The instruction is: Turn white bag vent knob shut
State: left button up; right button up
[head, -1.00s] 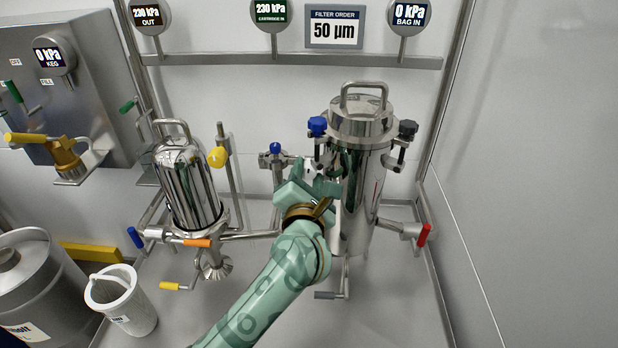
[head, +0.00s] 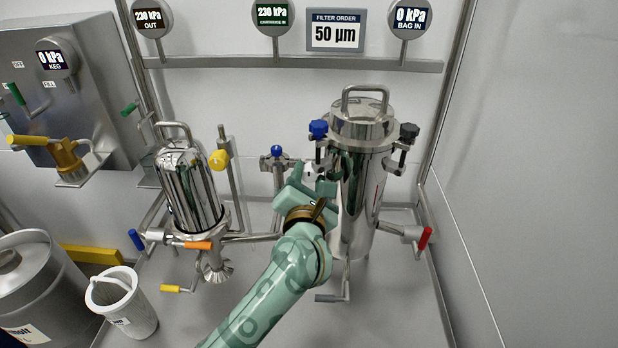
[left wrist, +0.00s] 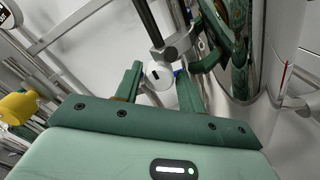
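The white bag vent knob (left wrist: 158,76) shows in the left wrist view as a round white cap with a dark slot mark. It sits between the two green fingers of my left gripper (left wrist: 157,85), with a narrow gap seeming to show at each side. In the head view my left gripper (head: 310,178) is at the left side of the tall steel bag filter housing (head: 358,200), below its blue clamp knob. There the gripper mostly hides the white knob. My right gripper is not in view.
A blue knob (head: 277,151) on a pipe stands just left of my gripper. A black clamp knob (head: 409,131) and a red-handled valve (head: 425,238) are on the housing's right. A smaller steel tank (head: 188,190) with a yellow knob (head: 219,160) stands left. The BAG IN gauge (head: 411,18) reads 0 kPa.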

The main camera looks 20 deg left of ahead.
pick_arm(q)
jog(key=p+v, duration=0.4)
jog(key=v, duration=1.2)
jog(key=shift+s, duration=0.15)
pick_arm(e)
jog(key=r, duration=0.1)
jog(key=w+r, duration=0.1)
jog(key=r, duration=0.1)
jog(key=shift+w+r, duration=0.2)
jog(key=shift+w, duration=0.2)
